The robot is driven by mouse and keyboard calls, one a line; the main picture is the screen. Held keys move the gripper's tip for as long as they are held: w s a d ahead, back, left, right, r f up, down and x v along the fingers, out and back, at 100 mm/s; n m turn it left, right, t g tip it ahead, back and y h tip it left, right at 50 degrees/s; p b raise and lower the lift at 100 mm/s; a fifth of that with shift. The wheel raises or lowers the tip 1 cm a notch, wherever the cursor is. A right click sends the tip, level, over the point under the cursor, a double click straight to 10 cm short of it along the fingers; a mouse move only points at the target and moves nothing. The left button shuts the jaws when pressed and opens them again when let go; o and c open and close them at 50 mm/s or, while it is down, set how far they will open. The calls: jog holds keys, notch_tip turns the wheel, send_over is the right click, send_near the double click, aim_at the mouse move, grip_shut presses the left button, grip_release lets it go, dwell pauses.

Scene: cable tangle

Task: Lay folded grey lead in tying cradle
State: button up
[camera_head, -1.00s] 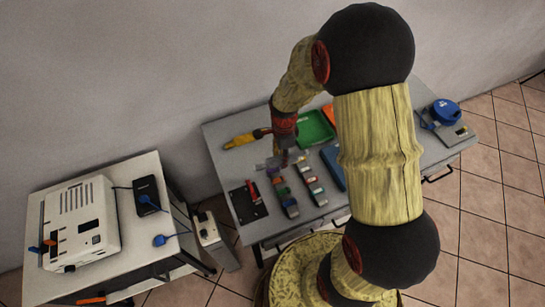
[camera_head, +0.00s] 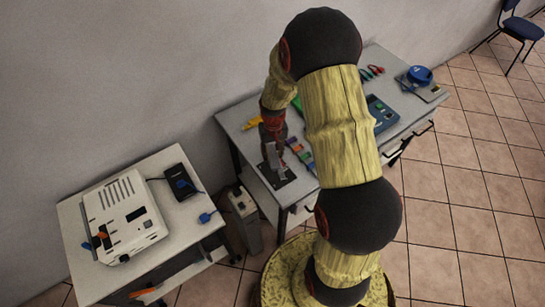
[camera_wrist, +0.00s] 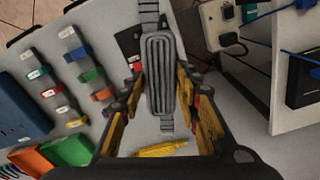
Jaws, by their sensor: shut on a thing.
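The folded grey lead (camera_wrist: 159,72) is a flat oval bundle with grey strap-like ends, between my gripper's (camera_wrist: 160,100) yellow-padded fingers in the wrist view. My gripper is shut on it. In the head view my gripper (camera_head: 273,152) is low over the left end of the workbench, with a grey piece below it. The black plate (camera_head: 284,179), apparently the tying cradle's base, lies under it. In the wrist view the plate (camera_wrist: 127,42) shows partly behind the lead. The lead hides much of it, and I cannot tell whether they touch.
Racks with coloured clips (camera_wrist: 87,72) lie beside the plate on the workbench (camera_head: 233,121). A blue case (camera_wrist: 18,108), a green tray (camera_wrist: 72,150) and a yellow tool (camera_wrist: 160,149) are nearby. A side table (camera_head: 80,256) bears a white machine (camera_head: 125,215); a gap separates the tables.

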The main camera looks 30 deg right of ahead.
jog(key=shift+a+n, duration=0.1)
jog(key=shift+n, duration=0.6)
jog(key=shift+w+d+n, duration=0.15)
jog(key=shift+d+n, duration=0.05)
jog(key=shift+n, duration=0.6)
jog(key=shift+a+n, duration=0.1)
jog(key=shift+n, duration=0.2)
jog(key=shift+f+b, duration=3.6)
jog(key=shift+f, duration=1.8)
jog(key=shift+f, duration=0.45)
jog(key=o, duration=1.3)
